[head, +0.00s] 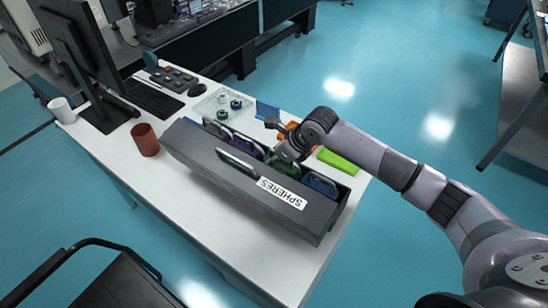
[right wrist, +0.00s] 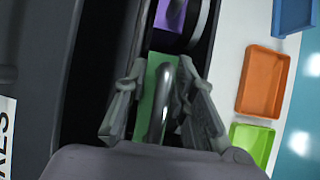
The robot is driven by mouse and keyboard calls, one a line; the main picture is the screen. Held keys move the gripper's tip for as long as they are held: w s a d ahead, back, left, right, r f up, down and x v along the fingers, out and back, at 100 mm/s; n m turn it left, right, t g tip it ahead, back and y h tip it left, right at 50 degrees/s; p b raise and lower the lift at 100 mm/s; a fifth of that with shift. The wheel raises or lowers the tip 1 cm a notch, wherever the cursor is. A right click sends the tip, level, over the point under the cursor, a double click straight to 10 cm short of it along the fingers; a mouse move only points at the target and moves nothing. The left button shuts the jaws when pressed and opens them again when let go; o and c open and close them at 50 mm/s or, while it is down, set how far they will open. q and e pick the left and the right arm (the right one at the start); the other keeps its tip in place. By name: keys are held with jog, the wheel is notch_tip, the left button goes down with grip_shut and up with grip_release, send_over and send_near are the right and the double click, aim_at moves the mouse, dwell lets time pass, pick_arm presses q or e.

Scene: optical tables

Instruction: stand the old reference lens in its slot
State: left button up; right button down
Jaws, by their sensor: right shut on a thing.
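A long dark grey box (head: 215,172) labelled "SPHERES" lies across the white table. In it stand several lenses with dark rims and coloured parts: purple (head: 248,147), green (head: 284,167) and blue (head: 320,183). My right gripper (head: 287,155) is over the box. In the right wrist view its fingers (right wrist: 162,95) are shut on the green lens (right wrist: 152,108), seen edge-on in the box's channel. The purple lens (right wrist: 170,14) stands just beyond. I cannot tell which lens is the old reference lens, or whether the held one is lifted. My left gripper is out of view.
Blue (head: 266,110), orange (right wrist: 260,82) and lime green (head: 338,162) trays lie behind the box. A clear tray (head: 205,108) with small round parts, a dark red cup (head: 145,139), a keyboard (head: 150,97) and a monitor (head: 80,45) stand farther left. The table front is clear.

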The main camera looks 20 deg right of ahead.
jog(key=shift+f+b, duration=0.25)
jog(key=shift+b, duration=0.1)
jog(key=c, duration=1.6)
grip_release()
jog(key=o, duration=0.3)
jog(key=shift+o, duration=0.3)
jog(key=shift+s+f, duration=0.1)
jog(key=o, duration=0.8)
